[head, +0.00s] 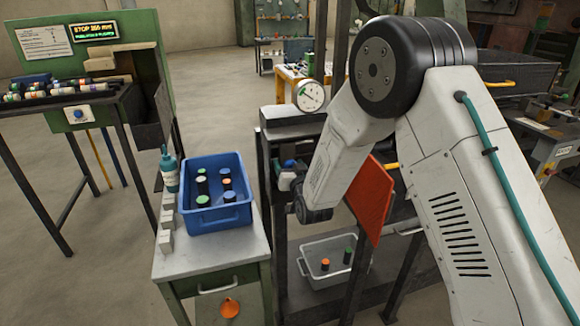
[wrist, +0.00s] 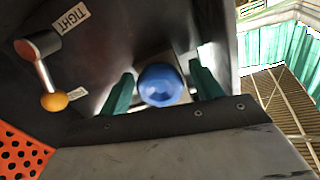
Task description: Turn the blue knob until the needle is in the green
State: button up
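The blue knob (wrist: 161,86) is in the middle of the wrist view, on a dark panel. My gripper (wrist: 162,74) has its two teal fingers on either side of the knob, with a visible gap at each side, so it is open around the knob and not visibly touching it. In the head view a round white gauge (head: 310,95) stands on the dark bench beyond my arm. Its needle shows as a thin dark line, but it is too small to tell whether it lies in the green. My gripper's fingers cannot be made out in the head view.
A lever with a yellow ball (wrist: 54,101) and an orange perforated panel (wrist: 20,152) are left of the knob. In the head view, a blue crate (head: 217,218) of capped cylinders and a teal bottle (head: 169,170) stand on a cabinet. A grey bin (head: 322,281) sits on the lower shelf.

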jog(key=v, duration=0.7)
jog(key=shift+s, duration=0.4)
jog(key=shift+d, duration=0.1)
